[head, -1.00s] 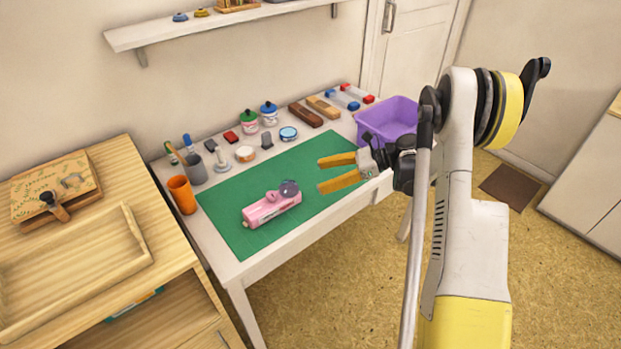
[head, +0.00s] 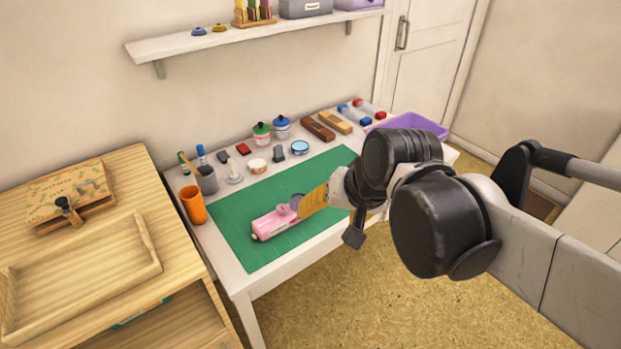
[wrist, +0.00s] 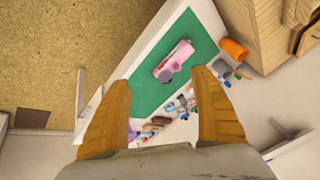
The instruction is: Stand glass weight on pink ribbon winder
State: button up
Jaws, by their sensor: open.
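The pink ribbon winder (head: 270,224) lies on the green mat (head: 245,256) on the white table. It also shows in the wrist view (wrist: 178,57). A grey-blue round piece, which looks like the glass weight (wrist: 166,76), is at one end of the winder. I cannot tell whether it rests on the winder or stands beside it. In the head view the weight (head: 297,199) is partly hidden by a yellow finger. My gripper (head: 304,203) is open and points down toward them. In the wrist view my gripper (wrist: 161,76) has nothing between its fingers.
An orange cup (head: 193,205) and a grey pen cup (head: 207,181) stand at the table's left. Jars, stamps and inkpads line the back. A purple bin (head: 425,123) is at the far right. A wooden tray (head: 85,275) lies on the left cabinet. The mat's front is clear.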

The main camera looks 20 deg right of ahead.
jog(key=s+n, duration=0.1)
jog(key=s+n+h, duration=0.1)
jog(key=s, duration=0.1)
jog(key=s+n+t, duration=0.1)
jog(key=n, duration=0.1)
jog(key=shift+s+d+f, duration=0.15)
jog(key=shift+d+f, duration=0.1)
jog(key=shift+d, duration=0.15)
dwell(1.5)
